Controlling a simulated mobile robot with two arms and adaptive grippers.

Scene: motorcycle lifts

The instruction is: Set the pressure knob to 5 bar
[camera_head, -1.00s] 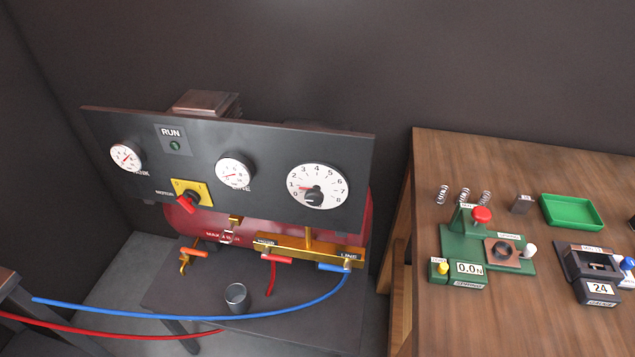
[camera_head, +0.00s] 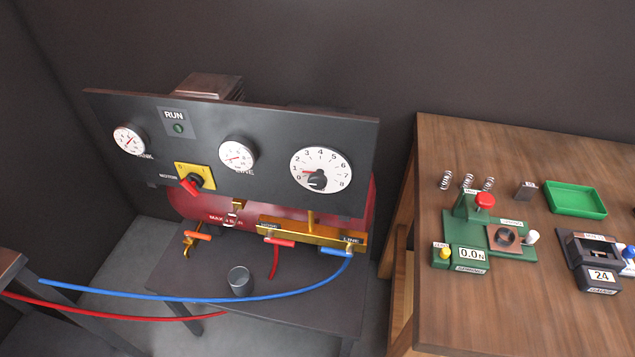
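The pressure knob (camera_head: 318,180) is a black knob at the middle of a large white round dial (camera_head: 334,166) on the right of the dark panel. The dial is numbered up to 8. A short red pointer at the knob points left, to the low end of the scale, roughly near 1; the exact reading is too small to tell. A white mark shows low on the knob. Neither of my grippers is in view, and nothing touches the knob.
Valves and blue (camera_head: 200,298) and red hoses lie below. A wooden bench (camera_head: 480,325) with devices stands right.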

